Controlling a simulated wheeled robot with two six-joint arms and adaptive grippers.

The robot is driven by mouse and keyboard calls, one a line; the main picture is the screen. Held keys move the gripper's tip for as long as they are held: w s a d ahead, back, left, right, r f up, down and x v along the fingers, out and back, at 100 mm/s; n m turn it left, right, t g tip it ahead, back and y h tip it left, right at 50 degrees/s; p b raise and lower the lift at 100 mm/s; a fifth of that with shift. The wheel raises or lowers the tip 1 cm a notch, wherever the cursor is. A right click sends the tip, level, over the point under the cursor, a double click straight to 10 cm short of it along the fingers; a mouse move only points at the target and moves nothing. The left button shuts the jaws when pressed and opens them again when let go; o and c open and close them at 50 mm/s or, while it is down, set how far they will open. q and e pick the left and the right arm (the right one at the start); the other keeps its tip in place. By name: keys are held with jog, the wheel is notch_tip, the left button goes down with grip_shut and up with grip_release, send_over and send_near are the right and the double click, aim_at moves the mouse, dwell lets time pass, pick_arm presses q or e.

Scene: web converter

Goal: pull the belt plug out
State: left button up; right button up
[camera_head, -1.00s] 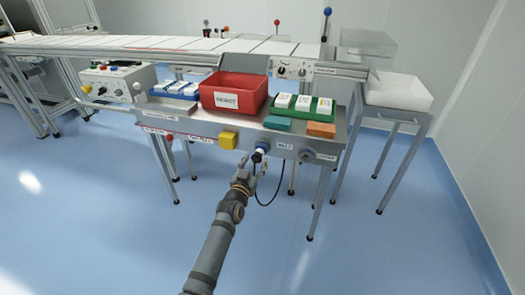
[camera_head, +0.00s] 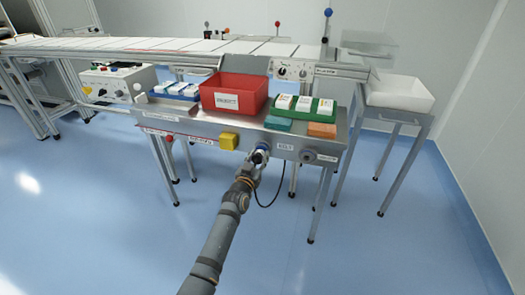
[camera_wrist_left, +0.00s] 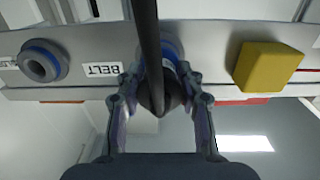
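The belt plug (camera_wrist_left: 158,98) is dark with a black cable (camera_wrist_left: 148,35), and it sits at a blue-ringed socket in the bench's front panel beside the BELT label (camera_wrist_left: 102,70). In the head view the plug (camera_head: 260,155) shows just beyond my left gripper (camera_head: 253,163). In the wrist view, which is upside down, my left gripper (camera_wrist_left: 160,82) has one finger on each side of the plug. The fingers are apart, with gaps beside the plug's dark end; whether the tips touch it I cannot tell. The cable partly hides the plug. My right gripper is not in view.
A second blue-ringed socket (camera_wrist_left: 43,62) and a yellow block (camera_wrist_left: 268,66) flank the plug on the panel (camera_wrist_left: 215,40). The bench carries a red bin (camera_head: 234,92) and a green tray (camera_head: 325,113). The floor in front is clear.

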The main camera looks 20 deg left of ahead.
pick_arm(q)
grip_shut()
jog(key=shift+s, duration=0.1)
jog(key=shift+s+a+p, duration=0.1)
jog(key=shift+s+p, duration=0.55)
jog(key=shift+s, duration=3.25)
